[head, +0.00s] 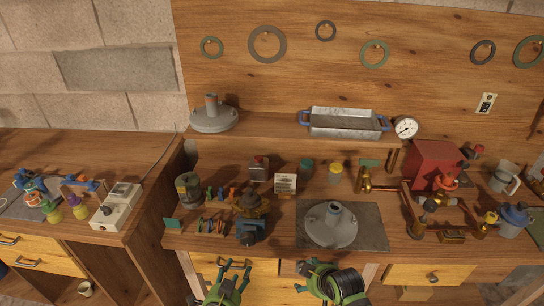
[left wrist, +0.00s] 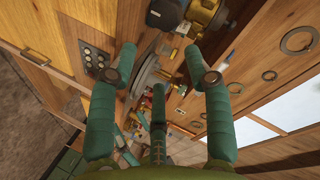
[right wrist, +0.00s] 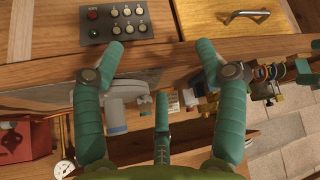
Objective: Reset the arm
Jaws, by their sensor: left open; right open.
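My left gripper (head: 234,268) is at the bottom of the head view, in front of the bench's front edge. In the left wrist view its two green fingers (left wrist: 161,58) stand wide apart with nothing between them. My right gripper (head: 322,272) is to its right, also before the bench edge and partly hidden by its own wrist. In the right wrist view its fingers (right wrist: 160,55) are spread and empty. A grey funnel-shaped lid (head: 332,228) sits on a dark plate (head: 373,232) just beyond the right gripper. Neither gripper holds anything.
The bench holds a red box (head: 432,163), brass pipework (head: 385,184) and small jars. A metal tray (head: 344,124), a second grey lid (head: 213,118) and a gauge (head: 405,128) are on the shelf. A switch panel (right wrist: 115,22) is on the bench front. Rings hang on the back board.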

